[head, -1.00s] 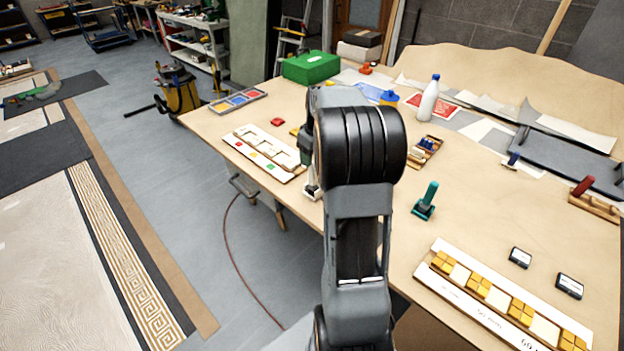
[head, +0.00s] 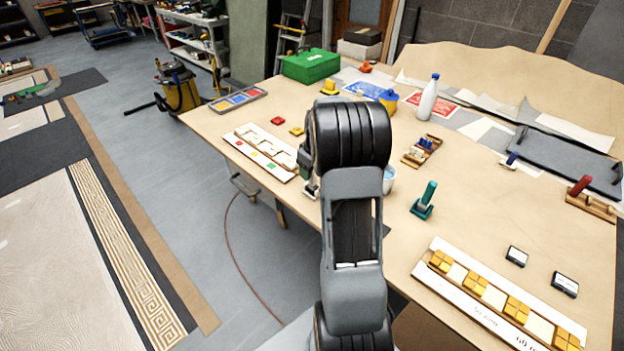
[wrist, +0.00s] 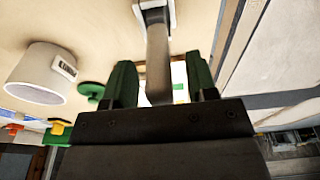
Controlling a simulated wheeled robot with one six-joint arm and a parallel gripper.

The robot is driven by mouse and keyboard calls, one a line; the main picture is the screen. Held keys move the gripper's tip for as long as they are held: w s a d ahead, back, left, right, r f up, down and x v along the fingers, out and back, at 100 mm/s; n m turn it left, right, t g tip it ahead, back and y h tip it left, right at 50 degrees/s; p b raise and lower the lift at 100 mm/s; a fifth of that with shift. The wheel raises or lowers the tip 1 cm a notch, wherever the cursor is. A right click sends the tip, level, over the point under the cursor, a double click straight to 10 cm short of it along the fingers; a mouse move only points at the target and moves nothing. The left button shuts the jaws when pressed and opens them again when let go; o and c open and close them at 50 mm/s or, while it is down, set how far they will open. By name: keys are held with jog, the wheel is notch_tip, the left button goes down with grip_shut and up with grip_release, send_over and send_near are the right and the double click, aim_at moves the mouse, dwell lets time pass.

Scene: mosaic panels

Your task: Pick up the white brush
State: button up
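The white brush (wrist: 157,58) shows in the wrist view as a pale block at the top edge with a greyish handle reaching down between my fingers. My gripper (wrist: 160,85) has green fingertips, one on each side of the handle. They stand apart, with a gap visible on both sides of it, so the gripper is open around the handle and not closed on it. In the head view my arm hides most of the brush; a small white part (head: 312,194) shows below my gripper at the table's near edge.
A white cup (wrist: 40,75) with a label stands close by; it also shows beside my arm in the head view (head: 389,180). A white mosaic panel (head: 262,155) lies left of my gripper. A teal-handled tool (head: 425,200) stands to the right. Bare table (head: 480,200) lies beyond it.

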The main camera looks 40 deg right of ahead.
grip_shut()
jog(key=shift+r, duration=0.15)
